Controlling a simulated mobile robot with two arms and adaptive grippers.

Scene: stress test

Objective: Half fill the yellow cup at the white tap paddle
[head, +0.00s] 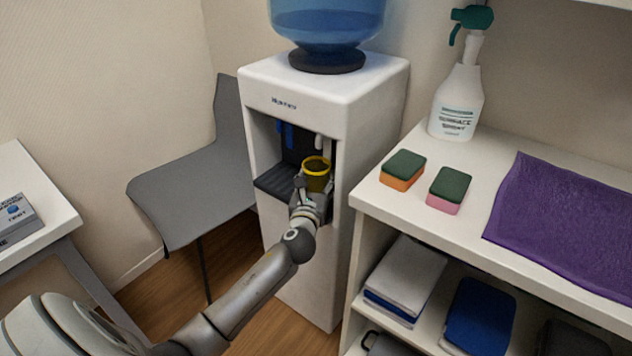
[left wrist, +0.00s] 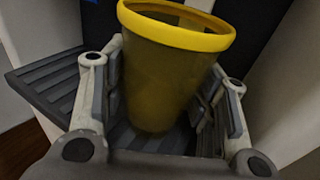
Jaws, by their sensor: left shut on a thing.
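The yellow cup (head: 317,162) is upright, with its open rim facing up, in the bay of the white water dispenser (head: 300,96). My left gripper (head: 314,190) is shut on it. In the left wrist view the cup (left wrist: 165,85) stands between the two fingers (left wrist: 160,110), over the dark ribbed drip tray (left wrist: 48,82). The white tap paddle (head: 324,144) is just above the cup's rim in the head view. I cannot tell whether they touch. A blue paddle (head: 288,137) is further left. The water level in the cup cannot be made out. My right gripper is not in view.
A blue bottle (head: 327,22) tops the dispenser. A grey chair (head: 190,185) stands left of it. The shelf unit at right holds a spray bottle (head: 456,103), two sponges (head: 404,168) and a purple cloth (head: 565,225). The bay wall is close to the cup's right.

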